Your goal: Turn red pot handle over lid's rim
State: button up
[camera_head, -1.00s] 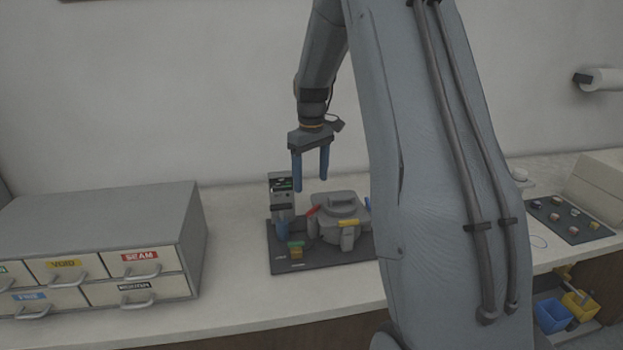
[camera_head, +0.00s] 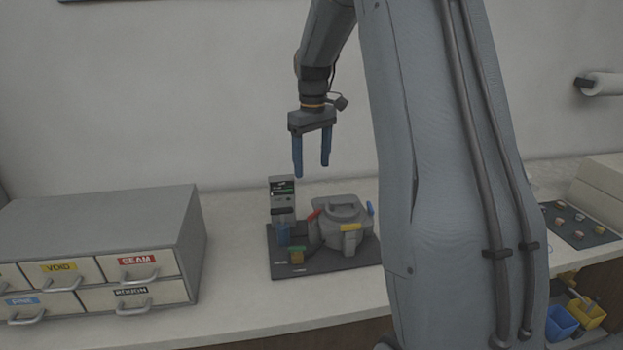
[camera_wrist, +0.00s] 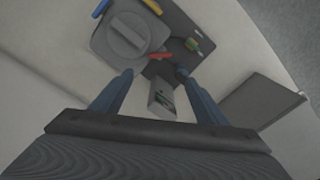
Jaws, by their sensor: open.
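The grey mounting press pot (camera_head: 342,222) stands on a dark base plate (camera_head: 318,262) on the counter, with a round lid (camera_head: 343,208) on top. The red handle (camera_head: 313,215) is on the pot's left side, beside the lid. A yellow handle (camera_head: 350,227) is at the front and a blue one (camera_head: 369,208) at the right. In the wrist view the red handle (camera_wrist: 159,57) lies near the lid's edge (camera_wrist: 126,38). My gripper (camera_head: 312,170) is open and empty, pointing down, above and behind the pot and apart from it.
A control box (camera_head: 282,198) with a small display stands behind left of the pot, below my gripper. A drawer cabinet (camera_head: 150,215) stands left; the counter between is clear.

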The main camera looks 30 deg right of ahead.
jog(key=shift+r, duration=1.05)
jog(key=shift+c, duration=0.4)
